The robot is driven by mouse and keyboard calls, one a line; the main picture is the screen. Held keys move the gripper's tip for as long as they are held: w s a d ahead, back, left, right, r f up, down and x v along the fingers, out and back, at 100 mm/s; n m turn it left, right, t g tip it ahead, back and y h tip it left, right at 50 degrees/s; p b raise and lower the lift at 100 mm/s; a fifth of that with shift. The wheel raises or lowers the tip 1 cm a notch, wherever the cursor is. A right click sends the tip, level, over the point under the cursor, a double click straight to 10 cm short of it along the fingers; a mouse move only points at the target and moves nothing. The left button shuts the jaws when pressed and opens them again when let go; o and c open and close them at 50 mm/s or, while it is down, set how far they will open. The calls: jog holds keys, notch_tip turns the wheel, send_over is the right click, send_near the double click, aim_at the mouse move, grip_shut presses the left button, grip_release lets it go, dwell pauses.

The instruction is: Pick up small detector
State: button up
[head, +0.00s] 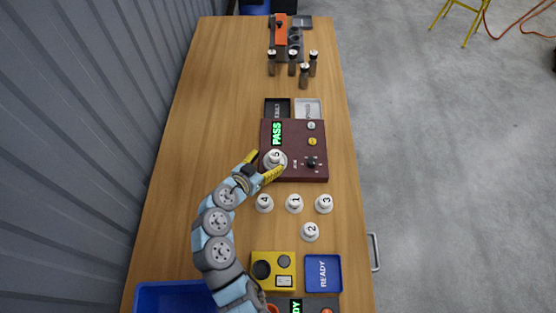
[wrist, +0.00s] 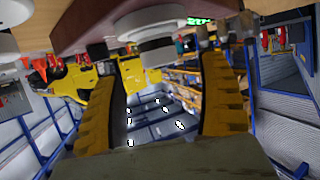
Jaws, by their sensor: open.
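A small white detector marked 5 (head: 275,156) sits on the maroon test box (head: 307,172), whose green display reads PASS. My gripper (head: 267,163) is open at the near left corner of the box, with its yellow fingers spread toward either side of this detector. In the wrist view, the white detector (wrist: 147,28) shows at the top, between and beyond the fingertips, apart from them as far as I can see. White detectors marked 4 (head: 264,203), 1 (head: 294,203), 3 (head: 324,204) and 2 (head: 310,232) stand on the wooden table nearer me.
Behind the box lie a black tray (head: 277,106) and a pale tray marked PASS (head: 308,108). A yellow device (head: 273,270), a blue READY tray (head: 323,273) and a blue bin (head: 165,297) are near. Several dark cylinders stand far back. The table's left side is clear.

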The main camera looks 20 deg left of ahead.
aim_at(272, 157)
jog(key=shift+x, duration=2.45)
jog(key=c, duration=1.3)
